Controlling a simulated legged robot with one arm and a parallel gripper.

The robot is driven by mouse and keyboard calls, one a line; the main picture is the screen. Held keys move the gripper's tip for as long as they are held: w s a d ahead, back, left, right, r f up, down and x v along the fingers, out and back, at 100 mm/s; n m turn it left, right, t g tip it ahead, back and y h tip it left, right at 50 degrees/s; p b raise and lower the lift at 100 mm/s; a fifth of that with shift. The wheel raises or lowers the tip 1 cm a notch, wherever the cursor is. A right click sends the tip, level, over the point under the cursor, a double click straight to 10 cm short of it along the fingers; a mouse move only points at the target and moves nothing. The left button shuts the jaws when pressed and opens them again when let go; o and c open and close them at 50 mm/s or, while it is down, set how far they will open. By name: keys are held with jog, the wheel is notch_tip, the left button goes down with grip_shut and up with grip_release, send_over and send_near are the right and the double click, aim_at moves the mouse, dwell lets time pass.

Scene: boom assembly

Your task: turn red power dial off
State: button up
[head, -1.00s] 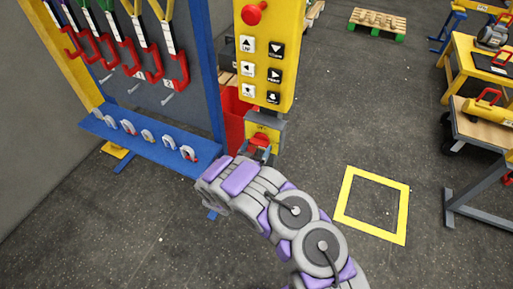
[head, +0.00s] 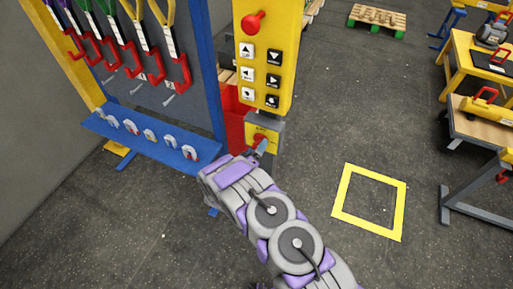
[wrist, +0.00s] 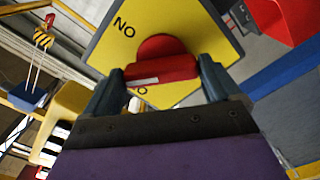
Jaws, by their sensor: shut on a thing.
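The red power dial (wrist: 162,66) sits on a yellow plate (wrist: 190,30) with "NO" lettering in the wrist view. In the head view the dial (head: 260,140) is a small red patch on the yellow and grey box at the bottom of the yellow control panel (head: 268,50), partly hidden by my gripper. My gripper (wrist: 162,82) has one finger on each side of the dial's red handle and is shut on it. In the head view my gripper (head: 262,149) reaches the box from below.
The panel above has several arrow buttons and a red knob (head: 254,21). A blue-framed rack with hanging straps and red hooks (head: 150,80) stands to the left, with a blue shelf of shackles (head: 150,140). A yellow floor square (head: 398,212) and open floor lie right.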

jog(key=n, duration=0.3)
jog(key=shift+a+r+n, duration=0.1)
jog(key=shift+a+n, duration=0.15)
jog(key=shift+n, duration=1.95)
jog(key=o, duration=0.6)
jog(key=shift+o, duration=0.8)
jog(key=shift+w+a+f, duration=0.1)
jog(key=shift+a+f, duration=0.05)
jog(key=shift+f, duration=0.05)
jog(key=shift+a, duration=0.1)
jog(key=p+v, duration=0.2)
jog(key=v, duration=1.5)
jog(key=shift+s, duration=0.2)
